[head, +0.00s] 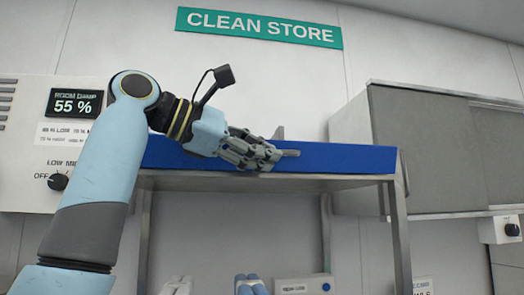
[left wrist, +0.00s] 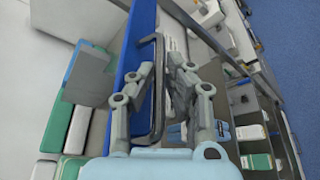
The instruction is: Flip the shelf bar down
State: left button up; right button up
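The shelf (head: 270,183) stands against the wall in the head view, with a long blue panel (head: 345,158) along its top front edge. My left gripper (head: 272,155) is in front of this panel, near its middle. A short grey rod end shows just right of the fingers. In the left wrist view, the shelf bar (left wrist: 159,52), a dark grey bent bar, runs beside the blue panel (left wrist: 132,65) and passes between the fingers of my left gripper (left wrist: 162,68). I cannot tell whether both fingers press on it. My right gripper is out of view.
A grey cabinet (head: 430,150) hangs to the right of the shelf. A wall panel (head: 30,130) with a display and knob is on the left. A "CLEAN STORE" sign (head: 260,27) is above. Boxes (head: 303,286) stand beneath the shelf. The wall above the blue panel is mostly clear.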

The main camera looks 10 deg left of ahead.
pick_arm(q)
grip_shut()
jog(key=shift+f, duration=0.1)
jog(key=w+f+m+g+h+b, duration=0.1)
jog(key=f+m+h+b, duration=0.3)
jog(key=m+b, duration=1)
jog(key=w+a+f+m+g+h+b, duration=0.1)
jog(key=w+f+m+h+b, duration=0.2)
jog(key=m+b, duration=1.2)
jog(key=shift+w+a+f+m+g+h, duration=0.35)
jog(key=shift+f+h, duration=0.55)
jog(key=shift+h, duration=0.3)
jog(key=shift+w+r+m, duration=0.1)
jog(key=shift+m, duration=0.15)
